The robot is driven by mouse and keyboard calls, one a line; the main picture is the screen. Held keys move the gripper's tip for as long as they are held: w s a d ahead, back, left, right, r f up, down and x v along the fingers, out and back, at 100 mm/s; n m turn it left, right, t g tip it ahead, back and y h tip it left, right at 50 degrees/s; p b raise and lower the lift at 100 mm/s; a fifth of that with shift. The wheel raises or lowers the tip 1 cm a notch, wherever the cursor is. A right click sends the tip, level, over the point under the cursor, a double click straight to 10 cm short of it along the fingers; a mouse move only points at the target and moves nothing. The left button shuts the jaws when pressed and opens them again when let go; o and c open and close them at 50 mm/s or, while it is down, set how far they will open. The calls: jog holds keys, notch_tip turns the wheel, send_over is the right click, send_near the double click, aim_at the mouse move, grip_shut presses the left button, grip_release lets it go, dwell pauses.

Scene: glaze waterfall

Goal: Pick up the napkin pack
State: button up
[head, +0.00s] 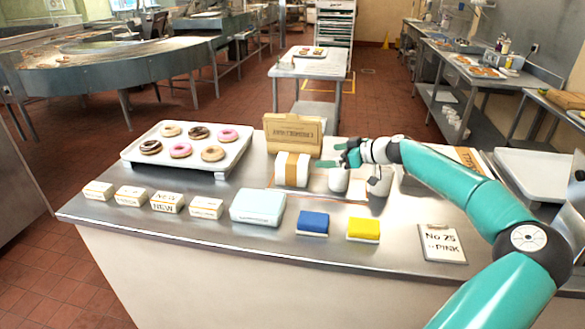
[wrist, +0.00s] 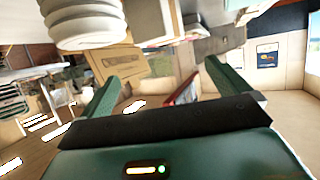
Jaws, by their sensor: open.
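The napkin pack, a white block with a brown paper band (head: 292,168), stands on the steel counter in front of a brown cardboard box. My gripper (head: 335,156) is just right of the pack, its green fingers pointing left, toward it. The fingers are apart with nothing held between them. In the wrist view the two green fingers of my gripper (wrist: 163,88) are spread wide. I cannot make out the pack for sure in that view.
A white cup-like item (head: 338,180) stands below my gripper. The cardboard box (head: 293,133) is behind the pack. A donut tray (head: 188,168), small label boxes (head: 167,202), a pale blue box (head: 258,207), blue (head: 313,223) and yellow (head: 363,229) sponges and a clipboard (head: 442,243) occupy the counter.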

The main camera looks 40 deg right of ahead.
send_near(296, 158)
jog(key=w+f, duration=0.1)
jog(key=w, duration=0.2)
jog(key=shift+a+x, duration=0.25)
jog(key=shift+x, duration=1.1)
jog(key=shift+a+x, duration=0.25)
jog(key=shift+x, duration=1.15)
jog(key=shift+s, duration=0.2)
jog(key=c, duration=1.6)
